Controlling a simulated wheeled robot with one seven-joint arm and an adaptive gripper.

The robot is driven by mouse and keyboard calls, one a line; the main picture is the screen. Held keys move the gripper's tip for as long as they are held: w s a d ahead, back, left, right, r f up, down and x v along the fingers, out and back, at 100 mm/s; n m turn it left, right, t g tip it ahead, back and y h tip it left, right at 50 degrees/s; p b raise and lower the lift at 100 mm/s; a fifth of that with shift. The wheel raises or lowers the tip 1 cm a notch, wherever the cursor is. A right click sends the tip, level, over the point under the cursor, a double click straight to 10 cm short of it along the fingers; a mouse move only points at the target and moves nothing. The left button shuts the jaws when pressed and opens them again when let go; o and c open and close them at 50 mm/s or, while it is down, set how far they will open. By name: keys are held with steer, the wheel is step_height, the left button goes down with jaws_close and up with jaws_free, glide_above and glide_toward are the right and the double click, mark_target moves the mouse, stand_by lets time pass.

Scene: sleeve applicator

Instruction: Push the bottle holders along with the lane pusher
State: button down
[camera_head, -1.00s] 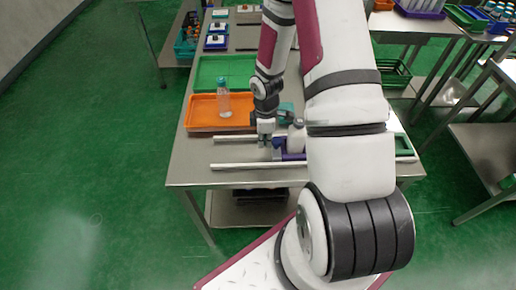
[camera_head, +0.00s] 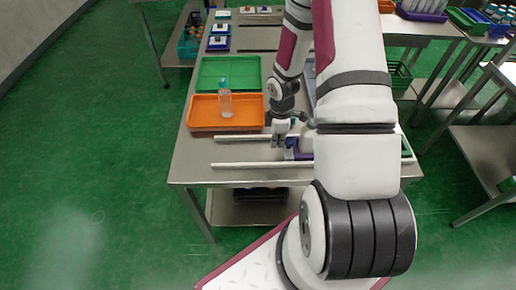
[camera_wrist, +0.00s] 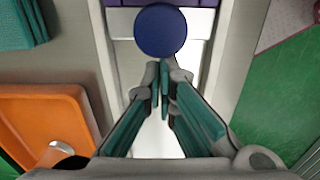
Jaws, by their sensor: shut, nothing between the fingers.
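My gripper (camera_head: 281,142) is shut and empty, low over the lane between two pale rails (camera_head: 228,138). The wrist view shows its fingertips (camera_wrist: 160,72) together, close behind a round dark blue knob (camera_wrist: 160,31); I cannot tell whether they touch it. The knob stands before a white crosspiece (camera_wrist: 119,24), which looks like the lane pusher, spanning the lane. A purple bottle holder (camera_wrist: 205,3) is just beyond it at the top edge. In the head view a purple holder (camera_head: 296,154) and a whitish bottle (camera_head: 307,141) show partly. My arm hides the lane farther right.
An orange tray (camera_head: 205,117) with a clear bottle (camera_head: 225,103) stands left of the gripper, behind the lane. A green tray (camera_head: 228,72) lies behind it. The lane's left stretch is empty. The table's front edge runs close to the near rail.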

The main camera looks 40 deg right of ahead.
steer(key=shift+s+d+p, duration=0.5)
steer(key=shift+s+d, duration=0.6)
steer(key=shift+d, duration=0.55)
steer(key=shift+s+d+p, duration=0.45)
steer(key=shift+s+d, duration=0.7)
steer(key=shift+d, duration=0.55)
steer(key=shift+s+d+p, duration=0.5)
steer(key=shift+s+d, duration=0.6)
steer(key=shift+d, duration=0.55)
steer(key=shift+w+a+r+p, duration=0.25)
steer(key=shift+r+p, duration=0.25)
steer(key=shift+r, duration=0.85)
steer(key=shift+w+a+r+p, duration=0.2)
steer(key=shift+a+r+p, duration=0.25)
steer(key=shift+r, duration=0.85)
steer(key=shift+w+a+r+p, duration=0.2)
steer(key=shift+r+p, duration=0.4)
steer(key=shift+r, duration=0.75)
